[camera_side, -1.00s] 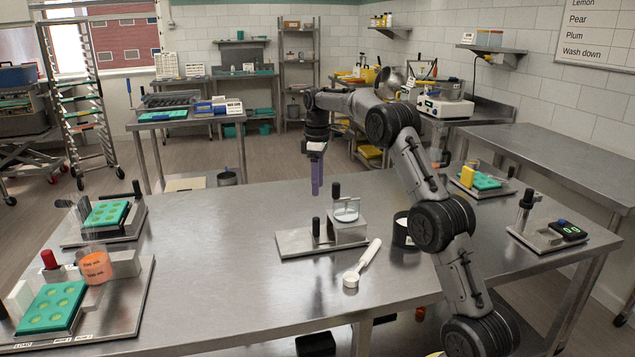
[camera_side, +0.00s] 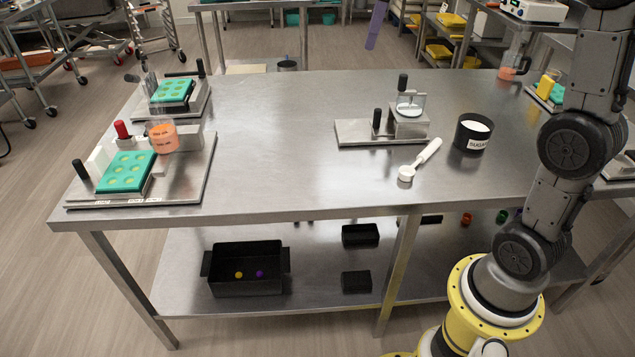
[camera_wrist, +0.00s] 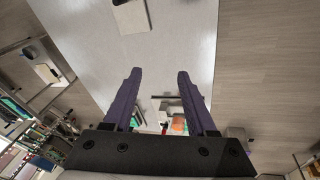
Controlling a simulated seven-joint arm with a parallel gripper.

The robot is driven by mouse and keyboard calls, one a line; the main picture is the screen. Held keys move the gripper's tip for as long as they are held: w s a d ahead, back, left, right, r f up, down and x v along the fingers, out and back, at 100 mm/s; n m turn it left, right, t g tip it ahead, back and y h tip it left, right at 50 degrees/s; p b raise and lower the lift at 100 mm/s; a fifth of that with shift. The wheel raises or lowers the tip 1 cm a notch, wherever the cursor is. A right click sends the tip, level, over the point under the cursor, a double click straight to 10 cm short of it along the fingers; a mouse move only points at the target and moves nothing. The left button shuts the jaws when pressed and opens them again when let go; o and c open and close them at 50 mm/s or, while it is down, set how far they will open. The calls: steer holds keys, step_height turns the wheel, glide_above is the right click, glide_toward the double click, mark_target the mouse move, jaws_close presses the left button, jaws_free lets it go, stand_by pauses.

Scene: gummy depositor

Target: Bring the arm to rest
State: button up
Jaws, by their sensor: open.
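My gripper (camera_wrist: 158,73) is open and empty in the wrist view, with its two purple fingers apart. In the side view only a purple finger (camera_side: 376,25) shows at the top edge, high over the far side of the steel table (camera_side: 270,160). Nothing touches the fingers. The rest of the hand and upper arm is out of the side view.
On the table are a metal stand (camera_side: 360,132), a white scoop (camera_side: 421,160), a black sugar pot (camera_side: 472,134), a green mould (camera_side: 127,171), another mould (camera_side: 172,91) and an orange cup (camera_side: 163,137). A black bin (camera_side: 245,270) sits on the lower shelf. The table's middle is clear.

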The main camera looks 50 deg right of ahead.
steer(key=s+a+t, duration=0.2)
steer(key=s+a, duration=0.5)
steer(key=s, duration=0.3)
steer(key=s+a+f+m, duration=0.2)
steer(key=s+f+m, duration=0.1)
steer(key=s+f, duration=0.3)
steer(key=s+a+f+m+y, duration=0.1)
steer(key=s+a+f+m, duration=0.1)
steer(key=s+f, duration=0.4)
steer(key=shift+s+a+f+m+t, duration=0.35)
steer(key=shift+f+m, duration=0.15)
steer(key=shift+f, duration=0.1)
